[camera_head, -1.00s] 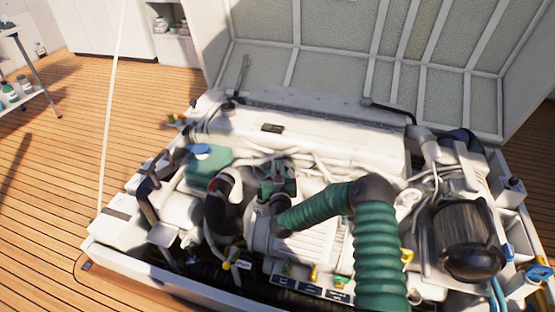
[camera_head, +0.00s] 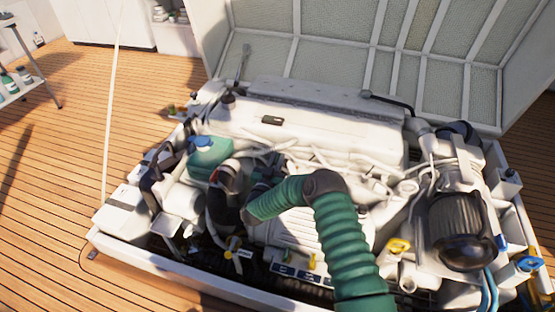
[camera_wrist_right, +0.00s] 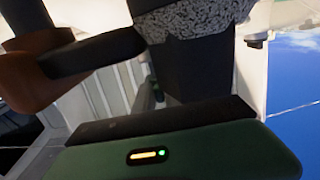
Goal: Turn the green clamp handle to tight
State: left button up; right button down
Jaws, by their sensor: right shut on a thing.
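My right arm comes in from the bottom in a green ribbed sleeve and bends left over the engine. My right gripper (camera_head: 254,194) is at its end, beside a curved black hose (camera_head: 218,210) with a red mark near its top. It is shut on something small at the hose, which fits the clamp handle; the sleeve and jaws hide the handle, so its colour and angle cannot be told. The right wrist view shows the gripper's green housing (camera_wrist_right: 215,160), a dark finger and a reddish-brown part at the left. My left gripper is not in view.
A ribbed black cylinder (camera_head: 462,225) is at the right. The raised hatch (camera_head: 350,50) stands behind; open wooden deck lies left.

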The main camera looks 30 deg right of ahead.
jog(key=shift+r, duration=0.15)
jog(key=c, duration=1.5)
grip_release()
jog(key=shift+s+a, duration=0.15)
jog(key=shift+a, duration=0.15)
jog(key=p+v, duration=0.6)
jog(key=v, duration=1)
jog(key=shift+a, duration=0.1)
